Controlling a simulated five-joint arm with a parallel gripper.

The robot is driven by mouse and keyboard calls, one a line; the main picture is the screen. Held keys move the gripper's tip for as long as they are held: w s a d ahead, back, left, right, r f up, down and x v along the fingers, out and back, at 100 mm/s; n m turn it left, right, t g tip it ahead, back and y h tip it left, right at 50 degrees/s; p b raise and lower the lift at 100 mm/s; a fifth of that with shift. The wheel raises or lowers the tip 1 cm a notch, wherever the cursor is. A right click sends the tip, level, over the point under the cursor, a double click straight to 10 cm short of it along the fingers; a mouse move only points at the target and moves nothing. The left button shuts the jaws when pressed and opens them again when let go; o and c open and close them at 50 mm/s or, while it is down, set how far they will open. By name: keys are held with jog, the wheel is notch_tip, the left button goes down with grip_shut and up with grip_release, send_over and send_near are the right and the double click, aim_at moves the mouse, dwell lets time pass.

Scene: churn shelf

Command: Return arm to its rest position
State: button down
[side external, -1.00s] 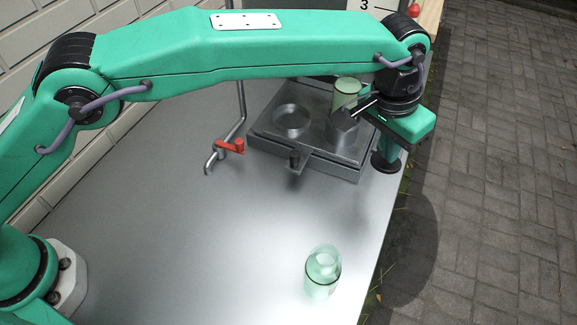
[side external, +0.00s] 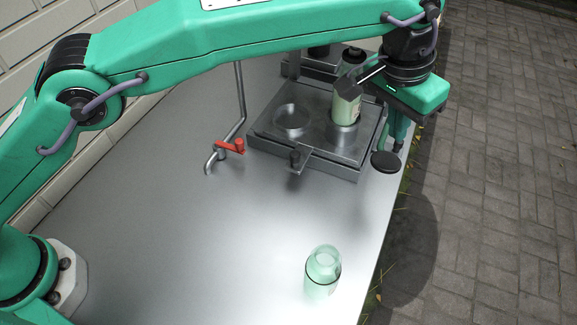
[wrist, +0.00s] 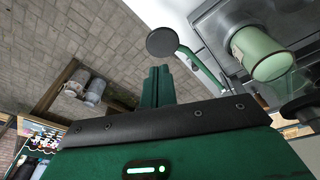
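My gripper (side external: 396,140) hangs at the right end of my raised arm, near the table's right edge. In the wrist view its two green fingers (wrist: 157,86) lie close together with nothing seen between them, so it looks shut and empty. A pale green bottle (side external: 345,108) stands in the right recess of the metal block (side external: 262,150), left of my gripper and apart from its fingers. The bottle also shows at upper right in the wrist view (wrist: 262,52). The camera on my wrist hides part of it in the side view.
An empty clear green glass (side external: 323,272) stands near the table's front right edge. A red-handled tap (side external: 232,146) is left of the block. A black disc (side external: 386,162) sits at the table's edge below my gripper. The middle of the table (side external: 200,230) is clear.

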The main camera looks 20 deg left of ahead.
jog(key=shift+a, duration=0.1)
jog(key=a+r+n+t, duration=0.1)
jog(key=a+r, duration=0.3)
jog(key=a, duration=0.6)
jog(key=a+r+n, duration=0.1)
jog(key=a+r, duration=0.3)
jog(key=a, duration=0.6)
jog(key=a+r+n+t, duration=0.1)
jog(key=a+r, duration=0.3)
jog(key=a, duration=0.6)
jog(key=s+a+f+n+t, duration=0.1)
jog(key=s+a+f, duration=0.3)
jog(key=s+a, duration=0.6)
jog(key=s+a+f+n+t+y, duration=0.1)
jog(key=s+a+f, duration=0.3)
jog(key=s+a, duration=0.5)
jog(key=shift+s+a+f+n+y, duration=0.3)
jog(key=shift+s+a+f+n, duration=0.15)
jog(key=shift+s, duration=0.6)
jog(key=c, duration=2.1)
grip_release()
jog(key=shift+d, duration=0.1)
